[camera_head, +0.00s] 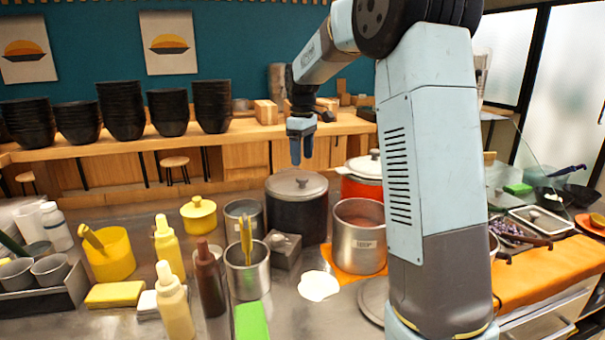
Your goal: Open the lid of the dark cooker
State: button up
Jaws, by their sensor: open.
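The dark cooker (296,222) stands on the metal counter near the middle of the view. Its grey round lid (284,187) lies flat on top, with a small knob (301,183) at its centre. The lid looks closed. My gripper (302,152) is open and empty, pointing down above the lid with a gap between them. Its two blue fingers do not touch the knob. My arm comes down from the upper right and hides part of the counter there.
Close by are a red pot (361,188) with a lid, a steel soup pot (360,215), a steel can (243,213) and a utensil container (247,275). Sauce bottles (175,303) and a yellow pot (199,221) stand left. Stacked black bowls (122,112) line the back shelf.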

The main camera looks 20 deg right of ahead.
aim_at(302, 177)
jog(key=shift+f, duration=3.1)
jog(key=shift+c, duration=0.2)
grip_shut()
